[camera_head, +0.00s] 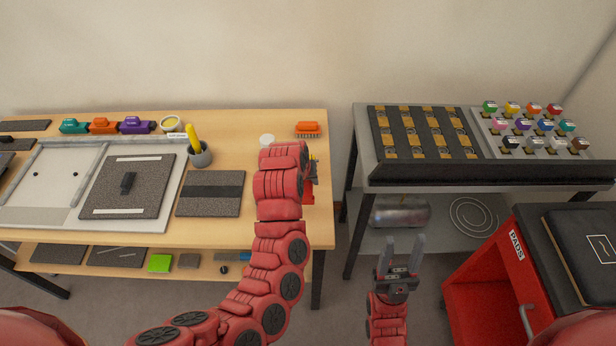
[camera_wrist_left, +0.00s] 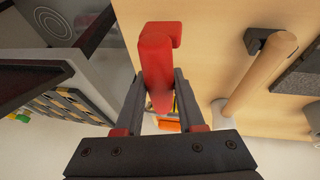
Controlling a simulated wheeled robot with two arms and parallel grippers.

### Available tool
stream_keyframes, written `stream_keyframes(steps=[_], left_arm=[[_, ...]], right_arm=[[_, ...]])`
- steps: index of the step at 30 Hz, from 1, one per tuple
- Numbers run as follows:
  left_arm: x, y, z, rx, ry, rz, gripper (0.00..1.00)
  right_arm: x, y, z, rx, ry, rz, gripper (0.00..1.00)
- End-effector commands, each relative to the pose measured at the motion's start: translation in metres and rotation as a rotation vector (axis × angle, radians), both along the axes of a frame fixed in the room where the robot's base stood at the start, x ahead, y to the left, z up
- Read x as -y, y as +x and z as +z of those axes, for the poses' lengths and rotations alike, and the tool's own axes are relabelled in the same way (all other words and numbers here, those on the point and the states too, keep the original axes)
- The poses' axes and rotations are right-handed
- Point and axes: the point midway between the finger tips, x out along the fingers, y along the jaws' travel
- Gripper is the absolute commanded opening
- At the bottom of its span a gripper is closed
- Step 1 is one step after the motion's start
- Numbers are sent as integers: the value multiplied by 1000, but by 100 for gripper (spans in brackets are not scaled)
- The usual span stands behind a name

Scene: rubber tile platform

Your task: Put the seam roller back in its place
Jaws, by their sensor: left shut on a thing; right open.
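My left gripper (camera_wrist_left: 154,103) is shut on a red piece with a hooked end (camera_wrist_left: 157,58), held between its two fingers over the right part of the wooden table. I cannot tell for sure whether this is the seam roller; its lower part is hidden between the fingers. A wooden cylinder with a black end piece (camera_wrist_left: 258,75) shows to the right in the left wrist view. In the head view my left arm hides that spot and most of the held piece. My right gripper (camera_head: 404,243) is open and empty, in front of the metal rack.
The wooden table (camera_head: 240,117) carries an orange brush (camera_head: 307,129), a white round item (camera_head: 267,140), a grey cup with a yellow tool (camera_head: 200,155) and dark tiles (camera_head: 210,205). A metal rack (camera_head: 357,135) and a red cabinet (camera_head: 485,285) stand to the right.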

Motion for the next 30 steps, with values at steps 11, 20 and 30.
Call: stream_keyframes(steps=[11, 20, 30], left_arm=[[2, 23, -1, 1, 1, -2, 0], [1, 32, -23, -7, 1, 0, 0], [2, 33, -35, 0, -2, 1, 0]], right_arm=[[0, 0, 6, 0, 0, 0, 50], [0, 0, 24, 0, 0, 0, 50], [0, 0, 26, 0, 0, 0, 50]])
